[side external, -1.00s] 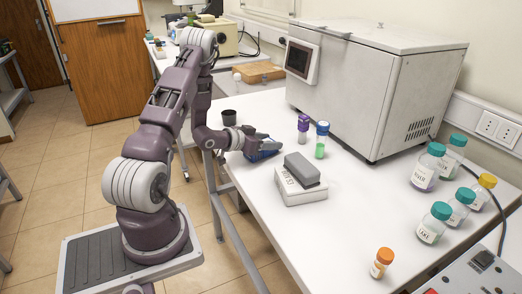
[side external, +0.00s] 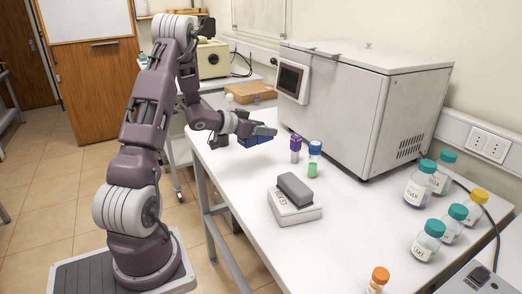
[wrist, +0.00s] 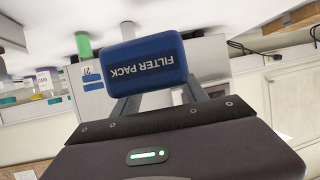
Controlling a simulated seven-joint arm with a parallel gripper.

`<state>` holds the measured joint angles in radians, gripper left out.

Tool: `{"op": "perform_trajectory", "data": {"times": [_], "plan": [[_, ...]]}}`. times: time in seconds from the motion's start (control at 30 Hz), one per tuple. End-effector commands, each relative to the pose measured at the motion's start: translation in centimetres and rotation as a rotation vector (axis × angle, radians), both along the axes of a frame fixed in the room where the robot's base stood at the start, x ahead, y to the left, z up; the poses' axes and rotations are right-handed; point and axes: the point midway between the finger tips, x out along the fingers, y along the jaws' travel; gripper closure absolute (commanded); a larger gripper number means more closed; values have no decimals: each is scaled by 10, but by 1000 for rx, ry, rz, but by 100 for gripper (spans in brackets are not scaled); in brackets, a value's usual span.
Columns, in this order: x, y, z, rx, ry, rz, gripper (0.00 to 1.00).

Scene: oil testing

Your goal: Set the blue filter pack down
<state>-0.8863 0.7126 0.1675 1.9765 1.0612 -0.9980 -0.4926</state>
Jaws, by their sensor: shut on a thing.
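The blue filter pack (side external: 256,140) is in my gripper (side external: 263,132), above the white table's left part. In the wrist view the filter pack (wrist: 145,62) is a rounded blue block with white "FILTER PACK" lettering that reads upside down. The two grey fingers of my gripper (wrist: 158,98) reach up to the pack, and their tips are partly hidden by it. In the side view the pack appears clear of the table top, partly hidden by the fingers.
A purple-capped tube (side external: 295,148) and a blue-capped green vial (side external: 314,160) stand right of my gripper. A grey block (side external: 295,188) sits on a low white device (side external: 296,212) nearer the camera. A large white machine (side external: 350,110) stands behind; several capped bottles are at right.

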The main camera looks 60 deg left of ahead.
Motion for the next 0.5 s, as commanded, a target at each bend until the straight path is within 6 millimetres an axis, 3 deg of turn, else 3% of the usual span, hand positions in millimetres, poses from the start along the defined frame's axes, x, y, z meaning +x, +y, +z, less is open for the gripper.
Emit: {"op": "perform_trajectory", "data": {"times": [0.1, 0.23, 0.33, 0.5], "plan": [[29, 37, 0, 10, 1, -60, 96], [54, 72, -2, 7, 3, -118, 96], [67, 90, -2, 5, 3, -144, 96], [77, 103, -6, -2, 2, -161, 96]]}}
